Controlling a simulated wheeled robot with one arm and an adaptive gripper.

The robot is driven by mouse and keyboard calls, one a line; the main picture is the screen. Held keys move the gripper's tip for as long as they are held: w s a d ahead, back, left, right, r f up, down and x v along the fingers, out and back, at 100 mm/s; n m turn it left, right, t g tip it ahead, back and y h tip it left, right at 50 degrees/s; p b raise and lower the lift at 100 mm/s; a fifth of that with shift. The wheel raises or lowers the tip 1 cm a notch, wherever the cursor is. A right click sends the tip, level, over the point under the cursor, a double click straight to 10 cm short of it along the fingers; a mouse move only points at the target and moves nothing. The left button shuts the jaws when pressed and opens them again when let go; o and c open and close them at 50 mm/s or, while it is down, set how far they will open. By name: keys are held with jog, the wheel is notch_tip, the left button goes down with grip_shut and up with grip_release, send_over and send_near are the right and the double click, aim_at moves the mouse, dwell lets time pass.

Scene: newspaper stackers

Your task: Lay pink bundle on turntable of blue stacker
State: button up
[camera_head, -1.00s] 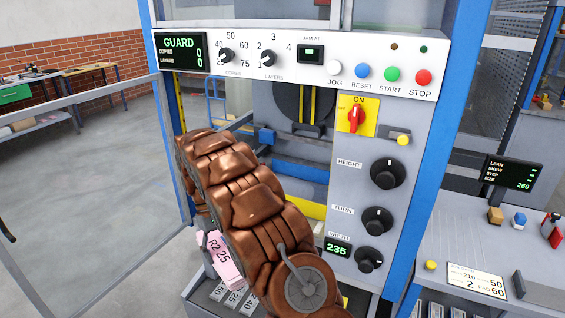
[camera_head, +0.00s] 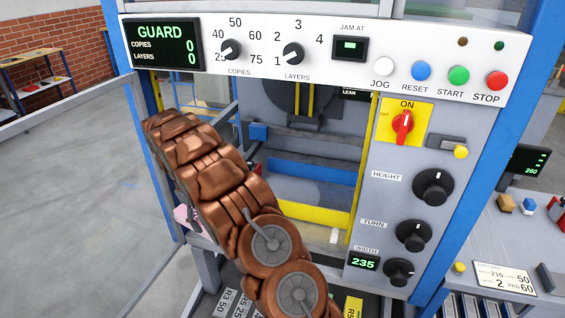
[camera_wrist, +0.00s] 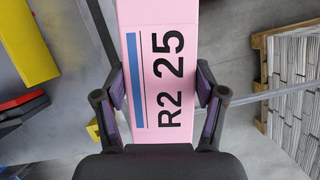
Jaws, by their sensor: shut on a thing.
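The pink bundle (camera_wrist: 180,12), marked R2 25 with a blue stripe, lies between the two fingers of my gripper (camera_wrist: 163,90) in the wrist view. Both finger pads press on its sides. In the head view only a small part of the pink bundle (camera_head: 184,216) shows, left of my brown arm, which hides my gripper and most of the bundle. The blue stacker (camera_head: 492,140) stands ahead, with its open bay right of my arm. I cannot make out its turntable clearly; my arm covers the lower part of the bay.
A yellow bar (camera_head: 318,215) crosses the bay front. The control panel (camera_head: 325,60) reads GUARD, with knobs and buttons. A side bench (camera_head: 490,235) stands at right. A pallet of paper stacks (camera_wrist: 295,85) is at the wrist view's right. Open floor lies at left.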

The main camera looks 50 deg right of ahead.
jog(key=d+n+t+h+p, duration=0.1)
jog(key=d+n+t+p, duration=0.2)
jog(key=d+n, duration=0.7)
jog(key=w+d+n+t+h+p, duration=0.1)
jog(key=d+n+p, duration=0.6)
jog(key=d, duration=2)
jog(key=shift+w+d+f+n+t+h+p, duration=0.2)
jog(key=shift+f+n+t+h+p, duration=0.25)
jog(key=shift+n+t, duration=1.05)
jog(key=shift+r+n+g, duration=0.15)
jog(key=shift+n+g, duration=0.25)
jog(key=shift+f+b, duration=1.3)
jog(key=shift+f, duration=2.6)
jog(key=shift+f, duration=0.6)
jog(key=o, duration=1.9)
jog(key=shift+c, duration=0.2)
